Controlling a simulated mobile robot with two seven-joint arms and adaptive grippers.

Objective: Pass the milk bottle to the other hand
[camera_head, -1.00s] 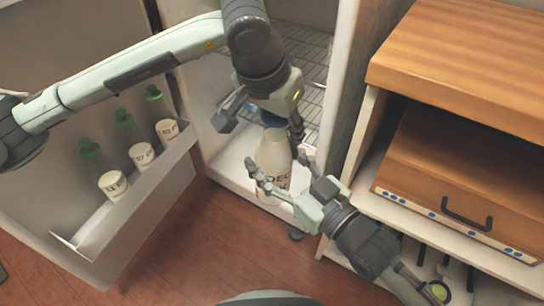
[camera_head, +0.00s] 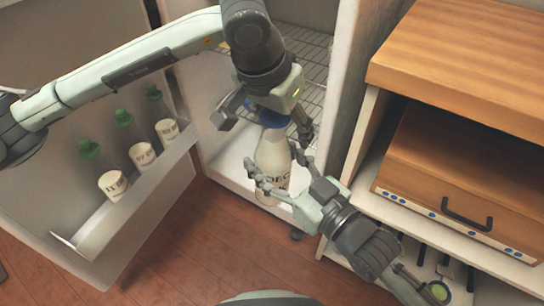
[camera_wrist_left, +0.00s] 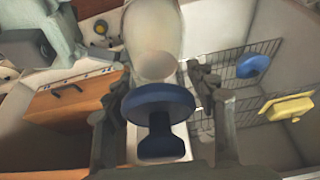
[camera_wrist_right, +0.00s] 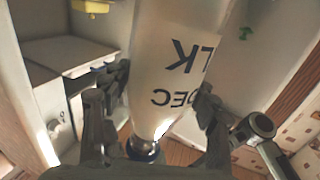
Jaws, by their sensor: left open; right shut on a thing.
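The white milk bottle (camera_head: 272,152) with dark lettering is upright in front of the open fridge. My right gripper (camera_head: 279,176) is shut on its body from below right, with a finger on each side, as the right wrist view (camera_wrist_right: 165,88) also shows. My left gripper (camera_head: 265,124) hangs just above, pointing down and open, its fingers on either side of the bottle's top. In the left wrist view the blue cap (camera_wrist_left: 158,105) sits between the open fingers, with gaps showing on both sides.
The open fridge door at left has a shelf (camera_head: 150,192) with several green-capped bottles (camera_head: 122,130). A wire rack (camera_head: 312,62) is inside the fridge, with a blue round item (camera_wrist_left: 253,66) and a yellow item (camera_wrist_left: 288,106). A wooden cabinet (camera_head: 470,60) stands close at right.

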